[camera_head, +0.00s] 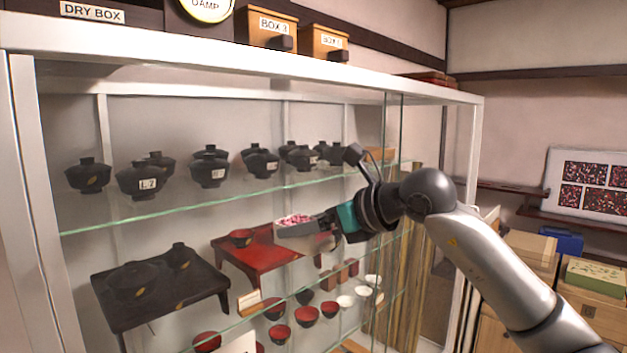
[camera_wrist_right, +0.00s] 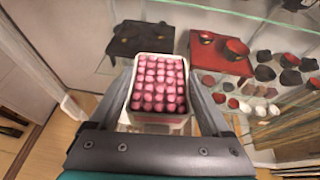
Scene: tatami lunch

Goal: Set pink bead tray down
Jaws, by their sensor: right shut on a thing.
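The pink bead tray (camera_head: 297,228) is a small pale tray filled with rows of pink beads. My right gripper (camera_head: 318,226) is shut on it and holds it up in front of the glass cabinet, with the red stand behind it in the head view. In the right wrist view the tray (camera_wrist_right: 158,113) sits between the two fingers of my right gripper (camera_wrist_right: 160,95), beads facing up. I cannot tell from these views whether anything supports it from below. My left gripper is in neither view.
The cabinet has glass shelves (camera_head: 200,207) with black lidded bowls (camera_head: 140,180) above. A black low table (camera_head: 190,285) and a red stand (camera_head: 258,255) are lower, with red and white bowls around. Wooden boxes (camera_head: 592,280) stand at right.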

